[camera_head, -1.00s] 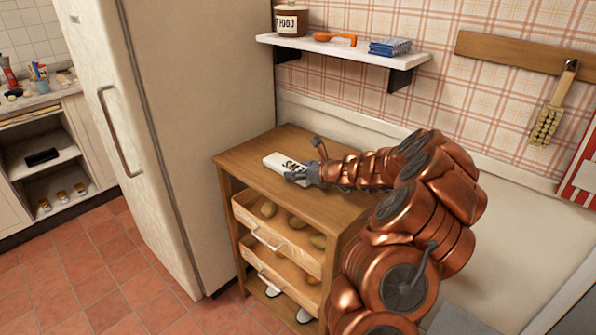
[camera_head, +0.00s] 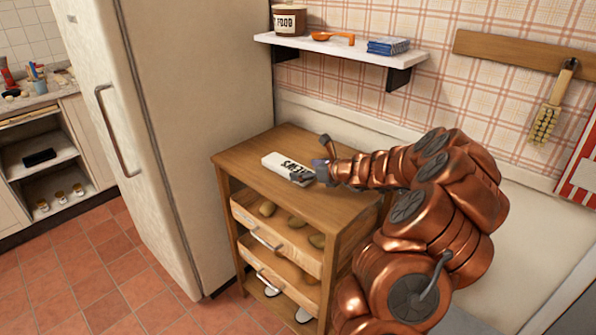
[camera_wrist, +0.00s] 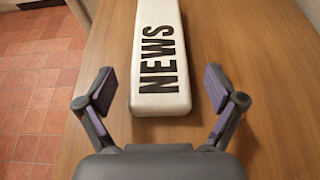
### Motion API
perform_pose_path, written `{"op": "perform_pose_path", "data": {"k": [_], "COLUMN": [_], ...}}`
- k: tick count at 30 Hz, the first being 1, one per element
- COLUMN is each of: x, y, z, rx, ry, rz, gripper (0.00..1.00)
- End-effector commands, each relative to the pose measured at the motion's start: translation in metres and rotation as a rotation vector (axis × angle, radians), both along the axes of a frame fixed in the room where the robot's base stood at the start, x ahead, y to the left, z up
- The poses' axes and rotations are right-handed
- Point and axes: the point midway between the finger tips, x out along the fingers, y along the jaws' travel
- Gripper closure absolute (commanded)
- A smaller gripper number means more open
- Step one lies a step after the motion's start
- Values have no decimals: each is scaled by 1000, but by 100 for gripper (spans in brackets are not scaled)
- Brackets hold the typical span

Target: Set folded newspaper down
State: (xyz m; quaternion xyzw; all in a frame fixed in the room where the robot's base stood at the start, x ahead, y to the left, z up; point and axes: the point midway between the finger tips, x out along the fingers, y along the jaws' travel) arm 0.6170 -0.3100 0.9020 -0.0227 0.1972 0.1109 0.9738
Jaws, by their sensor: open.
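The folded newspaper (camera_head: 283,165) is white with dark lettering and lies flat on top of the wooden cabinet (camera_head: 250,163). In the wrist view the newspaper (camera_wrist: 160,65) reads "NEWS" and its near end is just ahead of my fingertips. My gripper (camera_wrist: 160,88) is open, with one finger on each side of the newspaper's near end and bare wood showing between fingers and paper. In the head view my gripper (camera_head: 318,172) is at the newspaper's right end, partly covering it.
The cabinet has open drawers holding potatoes (camera_head: 267,208). A fridge (camera_head: 200,130) stands close on its left. A wall shelf (camera_head: 340,48) with a food jar, an orange scoop and a blue packet hangs above. The cabinet top around the newspaper is clear.

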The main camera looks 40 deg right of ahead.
Motion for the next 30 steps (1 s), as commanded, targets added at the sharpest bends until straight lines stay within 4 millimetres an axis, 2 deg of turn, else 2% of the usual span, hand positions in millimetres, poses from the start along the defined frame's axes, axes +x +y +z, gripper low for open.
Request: {"op": "perform_pose_path", "data": {"k": [9, 15, 26, 28, 30], "x": [-45, -65, -75, -74, -71], "y": [-11, -15, -16, -10, 8], "z": [19, 29, 33, 35, 40], "rx": [0, -1, -1, -12, -48], "ry": [0, -1, 0, -2, -4], "rz": [-2, 0, 3, 20, 74], "gripper": [7, 7, 7, 7, 7]}}
